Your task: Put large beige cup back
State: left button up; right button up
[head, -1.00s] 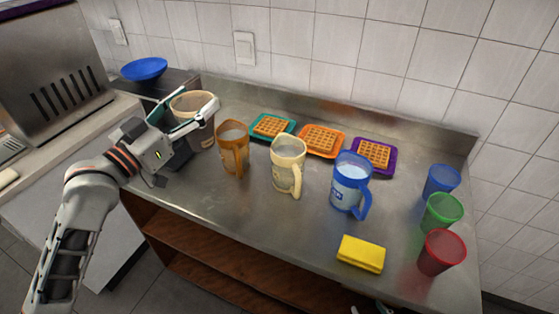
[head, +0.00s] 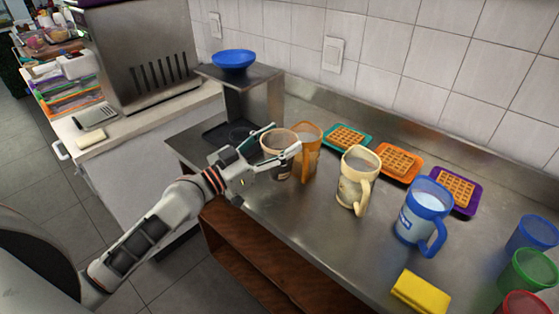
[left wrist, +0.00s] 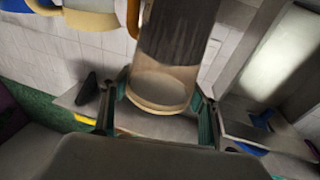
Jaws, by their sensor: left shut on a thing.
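The large beige cup (head: 280,146) has a pale rim and dark brown contents. It is between the fingers of my left gripper (head: 284,138), which is shut on it. In the left wrist view the cup (left wrist: 165,90) fills the space between the two green-edged fingers (left wrist: 160,112). It looks close to upright in the head view, just left of the orange mug (head: 307,155). I cannot tell whether its base touches the counter or is slightly above it. My right gripper is not in view.
The steel counter (head: 300,232) holds a beige pitcher (head: 354,186), a blue pitcher (head: 420,215), waffles on coloured plates (head: 398,162), a yellow sponge (head: 421,292) and coloured cups (head: 528,270) at right. A dispenser stand (head: 262,97) with a blue bowl (head: 234,60) is behind left.

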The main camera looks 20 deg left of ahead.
pick_arm(q)
notch_tip(320, 180, down, 5)
jog(key=b, duration=0.2)
jog(key=shift+r+b, duration=0.2)
jog(key=shift+b, duration=0.2)
jog(key=shift+r, duration=0.15)
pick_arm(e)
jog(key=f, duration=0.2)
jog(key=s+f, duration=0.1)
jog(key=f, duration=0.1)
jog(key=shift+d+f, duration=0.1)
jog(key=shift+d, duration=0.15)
pick_arm(q)
jog(key=shift+f, duration=0.2)
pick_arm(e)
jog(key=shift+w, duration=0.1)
pick_arm(q)
jog(key=o, duration=1.6)
jog(key=shift+o, duration=0.8)
jog(key=shift+r, duration=0.15)
